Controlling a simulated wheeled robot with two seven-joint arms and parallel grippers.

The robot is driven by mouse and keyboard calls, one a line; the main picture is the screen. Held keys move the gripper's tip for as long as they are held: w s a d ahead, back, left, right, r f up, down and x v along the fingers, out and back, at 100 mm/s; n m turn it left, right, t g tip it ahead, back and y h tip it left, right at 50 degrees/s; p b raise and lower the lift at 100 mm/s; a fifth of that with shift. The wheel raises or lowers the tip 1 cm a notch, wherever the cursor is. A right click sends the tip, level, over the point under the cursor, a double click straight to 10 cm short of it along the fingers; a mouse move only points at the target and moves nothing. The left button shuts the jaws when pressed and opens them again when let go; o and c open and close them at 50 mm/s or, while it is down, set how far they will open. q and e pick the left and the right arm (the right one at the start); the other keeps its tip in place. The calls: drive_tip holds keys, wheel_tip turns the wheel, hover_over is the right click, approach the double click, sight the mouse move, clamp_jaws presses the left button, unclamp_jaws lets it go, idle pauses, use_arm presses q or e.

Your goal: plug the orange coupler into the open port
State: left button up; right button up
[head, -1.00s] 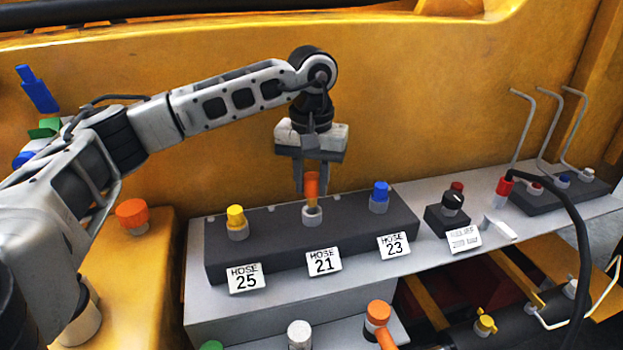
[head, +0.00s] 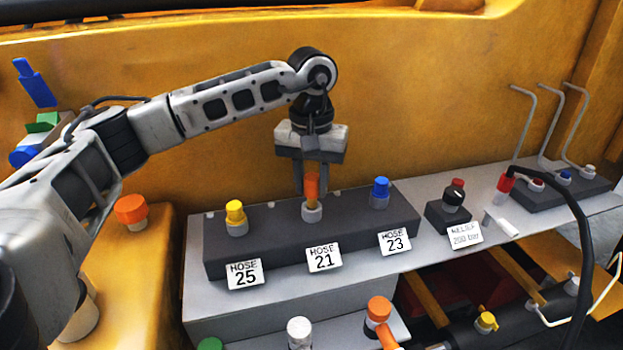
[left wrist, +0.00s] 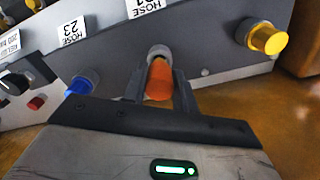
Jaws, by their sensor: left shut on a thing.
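The orange coupler (head: 312,187) stands nearly upright at the grey collar of the middle port (head: 312,213), behind the HOSE 21 label (head: 323,257). My left gripper (head: 311,189) comes down from above and is shut on the coupler, one finger on each side. In the left wrist view the coupler (left wrist: 159,82) lies between the fingers, its far end at the port's grey ring (left wrist: 158,52). How deep it sits in the port I cannot tell. My right gripper is not in view.
On the same dark block, a yellow cap (head: 235,212) stands at HOSE 25 and a blue cap (head: 380,188) at HOSE 23. A relief knob (head: 453,197) and a red-ended black hose (head: 505,183) are to the right. Other orange fittings (head: 379,309) sit below.

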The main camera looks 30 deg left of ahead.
sight(312, 178)
use_arm(q)
drive_tip(key=shift+f+b, duration=0.9)
drive_tip(key=shift+f, duration=0.45)
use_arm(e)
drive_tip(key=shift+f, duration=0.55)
use_arm(q)
drive_tip(key=o, duration=1.1)
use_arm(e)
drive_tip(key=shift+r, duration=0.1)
use_arm(q)
drive_tip(key=shift+r, duration=0.1)
wheel_tip(312, 178, up, 16)
drive_tip(key=shift+f+p, duration=0.1)
drive_tip(key=shift+p, duration=0.7)
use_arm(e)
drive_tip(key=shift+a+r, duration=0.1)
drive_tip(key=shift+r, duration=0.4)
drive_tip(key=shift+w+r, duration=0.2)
